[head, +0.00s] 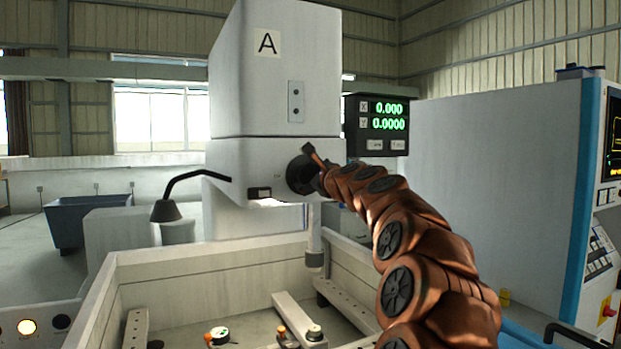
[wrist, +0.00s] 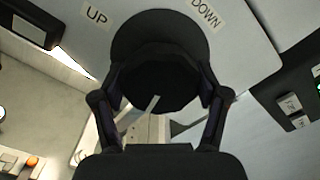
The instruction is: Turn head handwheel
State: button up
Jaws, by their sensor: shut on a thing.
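The head handwheel (head: 299,175) is a black round wheel on the front of the white machine head marked A (head: 275,90). In the wrist view the dark handwheel (wrist: 160,82) sits between the fingers, with a broader black disc behind it and a pale mark at its lower edge. My gripper (wrist: 162,92) is shut on the wheel, one finger on each side. In the head view my gripper (head: 318,172) is small and partly hidden by my own arm. Labels UP (wrist: 96,15) and DOWN (wrist: 205,15) are on the head beside the wheel.
An open white tank (head: 200,262) with clamps lies below. A black bent lamp (head: 166,208) stands to the left. A large white cabinet (head: 490,170) fills the right.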

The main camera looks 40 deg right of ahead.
jog(key=n+b, duration=0.1)
jog(key=n, duration=0.3)
jog(key=shift+f, duration=0.15)
jog(key=n+b, duration=0.3)
jog(key=n, duration=0.1)
jog(key=shift+w+f+n, duration=0.1)
jog(key=shift+f+n, duration=0.05)
jog(key=shift+n, duration=0.15)
jog(key=n+b, duration=0.4)
jog(key=n, duration=0.2)
jog(key=shift+b, duration=0.4)
jog(key=shift+n+b, duration=0.8)
jog(key=shift+n, duration=1.2)
jog(key=o, duration=1.2)
jog(key=shift+r, duration=0.2)
jog(key=shift+c, duration=0.2)
jog(key=shift+s, duration=0.25)
